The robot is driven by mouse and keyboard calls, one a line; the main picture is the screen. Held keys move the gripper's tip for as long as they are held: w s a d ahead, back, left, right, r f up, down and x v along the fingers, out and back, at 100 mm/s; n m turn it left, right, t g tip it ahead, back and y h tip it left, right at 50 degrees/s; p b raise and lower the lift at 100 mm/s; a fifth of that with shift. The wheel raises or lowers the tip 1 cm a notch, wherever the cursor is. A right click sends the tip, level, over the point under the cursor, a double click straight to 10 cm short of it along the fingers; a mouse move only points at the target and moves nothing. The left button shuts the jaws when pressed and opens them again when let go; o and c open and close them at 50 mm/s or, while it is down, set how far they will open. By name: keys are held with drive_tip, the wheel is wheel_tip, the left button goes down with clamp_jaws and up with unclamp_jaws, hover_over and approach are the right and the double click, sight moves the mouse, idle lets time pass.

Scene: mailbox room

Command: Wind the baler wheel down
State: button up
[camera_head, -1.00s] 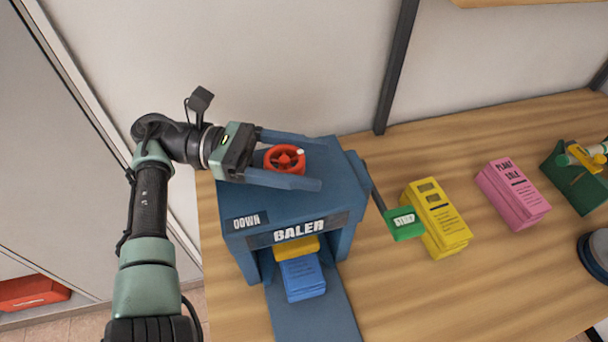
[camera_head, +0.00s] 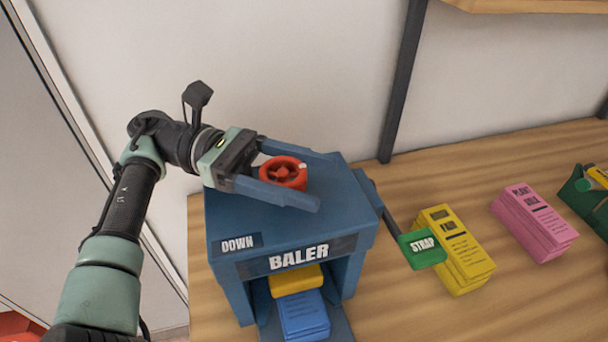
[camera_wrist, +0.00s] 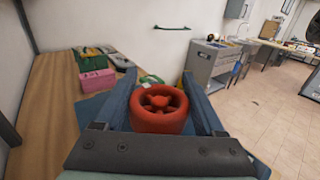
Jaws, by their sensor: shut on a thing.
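The blue baler (camera_head: 225,215) stands on the wooden table, with a "DOWN" label at its front left and a "BALER" label across its front. The red wheel (camera_head: 283,172) lies flat on its top and has a small white mark on its rim. My gripper (camera_head: 322,181) is shut on the wheel, one blue finger on each side. The wrist view shows the wheel (camera_wrist: 158,108) between the two fingers. Inside the baler, a yellow block (camera_head: 296,280) sits above a blue stack (camera_head: 303,316). I cannot tell whether they touch.
A green "STRAP" tag (camera_head: 422,247) hangs on a dark lever at the baler's right. Beyond it lie a yellow stack (camera_head: 455,250), a pink stack (camera_head: 535,222) and a green item (camera_head: 585,200). A dark post (camera_head: 404,80) stands behind the table. Bare tabletop lies between the stacks.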

drive_tip(key=o, duration=1.3)
drive_tip(key=shift+d, duration=0.1)
drive_tip(key=shift+o, duration=0.2)
wheel_tip(320, 180, up, 10)
drive_tip(key=p, duration=0.1)
